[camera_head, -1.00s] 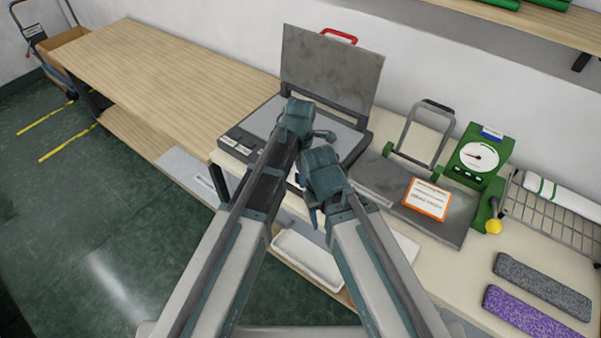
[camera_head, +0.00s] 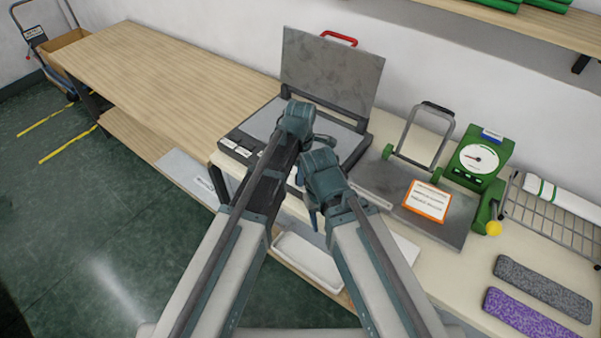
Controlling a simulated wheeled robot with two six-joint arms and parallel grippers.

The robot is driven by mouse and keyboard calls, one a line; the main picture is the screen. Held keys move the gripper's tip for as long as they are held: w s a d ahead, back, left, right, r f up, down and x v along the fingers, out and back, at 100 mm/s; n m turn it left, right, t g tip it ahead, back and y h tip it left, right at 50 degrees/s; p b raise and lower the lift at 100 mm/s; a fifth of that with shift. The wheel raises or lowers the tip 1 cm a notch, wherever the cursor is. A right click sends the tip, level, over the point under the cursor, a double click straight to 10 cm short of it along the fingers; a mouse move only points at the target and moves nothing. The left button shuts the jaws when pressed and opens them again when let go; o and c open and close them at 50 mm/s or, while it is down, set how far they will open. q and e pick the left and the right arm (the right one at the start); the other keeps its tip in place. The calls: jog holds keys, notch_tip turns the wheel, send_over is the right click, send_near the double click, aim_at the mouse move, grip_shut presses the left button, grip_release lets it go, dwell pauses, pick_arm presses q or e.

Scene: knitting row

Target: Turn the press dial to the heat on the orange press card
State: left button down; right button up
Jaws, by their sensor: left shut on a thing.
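The heat press (camera_head: 332,68) stands on the bench with its grey lid up. Its dark front strip (camera_head: 240,146) carries small white labels at the left. The orange-edged press card (camera_head: 427,201) lies on a grey plate to the right; its print is too small to read. My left gripper (camera_head: 299,124) is over the front of the press. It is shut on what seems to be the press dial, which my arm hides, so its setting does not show. My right gripper (camera_head: 318,185) is close beside it; its fingers are mostly hidden.
A green device with a round gauge (camera_head: 479,157) and a yellow knob (camera_head: 493,228) stands to the right. A wire rack (camera_head: 550,218), grey (camera_head: 543,285) and purple (camera_head: 530,318) knitted pieces lie further right. A white tray (camera_head: 308,258) sits below. The left bench (camera_head: 170,80) is clear.

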pick_arm(q)
jog(key=m, duration=0.4)
jog(key=shift+m, duration=0.3)
jog(key=m, duration=1.2)
jog(key=shift+m, duration=0.3)
jog(key=m, duration=0.3)
jog(key=shift+m, duration=0.3)
jog(key=m, duration=0.4)
jog(key=shift+m, duration=0.3)
jog(key=m, duration=0.4)
jog(key=shift+m, duration=2.3)
